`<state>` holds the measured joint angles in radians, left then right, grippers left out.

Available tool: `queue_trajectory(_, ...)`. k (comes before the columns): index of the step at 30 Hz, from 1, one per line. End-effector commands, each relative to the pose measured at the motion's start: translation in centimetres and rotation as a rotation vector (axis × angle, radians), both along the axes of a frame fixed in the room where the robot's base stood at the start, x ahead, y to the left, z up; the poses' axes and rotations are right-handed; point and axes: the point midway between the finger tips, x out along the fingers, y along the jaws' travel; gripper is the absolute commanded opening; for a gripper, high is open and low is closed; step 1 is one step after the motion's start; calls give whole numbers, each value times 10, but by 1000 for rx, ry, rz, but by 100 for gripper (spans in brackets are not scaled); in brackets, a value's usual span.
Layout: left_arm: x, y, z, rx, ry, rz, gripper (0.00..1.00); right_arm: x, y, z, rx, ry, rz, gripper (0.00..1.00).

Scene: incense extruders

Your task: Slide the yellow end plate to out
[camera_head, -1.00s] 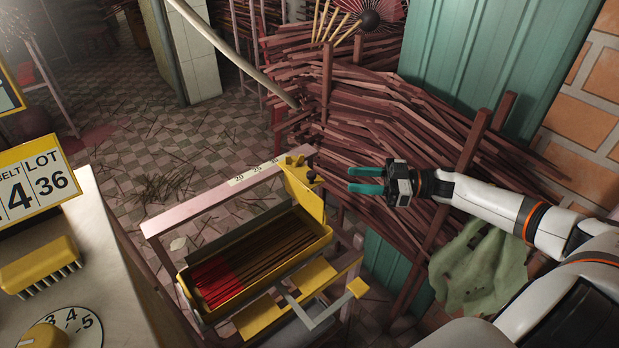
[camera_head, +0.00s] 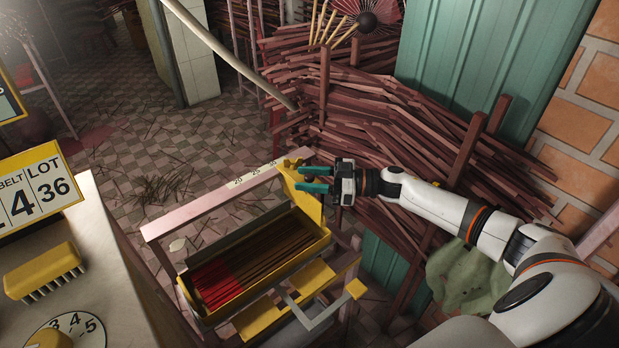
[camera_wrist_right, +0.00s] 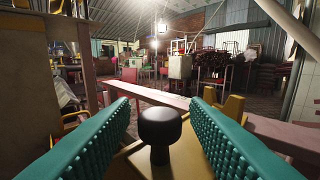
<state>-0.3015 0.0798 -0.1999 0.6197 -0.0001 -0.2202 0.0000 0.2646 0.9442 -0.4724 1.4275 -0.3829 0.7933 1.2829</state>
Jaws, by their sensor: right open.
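The yellow end plate (camera_head: 308,205) stands at the right end of the tray (camera_head: 252,292) of incense sticks, by the high-number end of the scale rail (camera_head: 215,199). My right gripper (camera_head: 302,179) is open at the top of the plate, its teal fingers reaching left. In the right wrist view, a dark knob (camera_wrist_right: 160,128) stands between the two open fingers, apart from both, with the yellow plate (camera_wrist_right: 195,155) below it. The fingers hide part of the plate's top in the head view. My left gripper is not in view.
A pale machine top with a yellow brush-like block (camera_head: 43,270) and a numbered dial (camera_head: 85,328) is at the left. Stacked brown sticks (camera_head: 390,120) lie behind my right arm. A green cloth (camera_head: 465,275) hangs at the right. The tiled floor beyond the rail is partly clear.

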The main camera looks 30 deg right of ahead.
Motion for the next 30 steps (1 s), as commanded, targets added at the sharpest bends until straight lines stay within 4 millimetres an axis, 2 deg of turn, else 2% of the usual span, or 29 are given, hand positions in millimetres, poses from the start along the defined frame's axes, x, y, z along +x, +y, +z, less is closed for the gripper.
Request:
queue_trajectory(1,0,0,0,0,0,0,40,0,0,0,0,0,0,42)
queue_trajectory(9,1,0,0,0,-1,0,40,0,0,0,0,0,0,0)
queue_trajectory(15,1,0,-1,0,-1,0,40,0,-4,-1,-1,0,-1,0)
queue_trajectory(24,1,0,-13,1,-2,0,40,8,-53,-1,-3,-1,-6,0)
queue_trajectory(30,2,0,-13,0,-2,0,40,8,-57,0,0,0,-3,0)
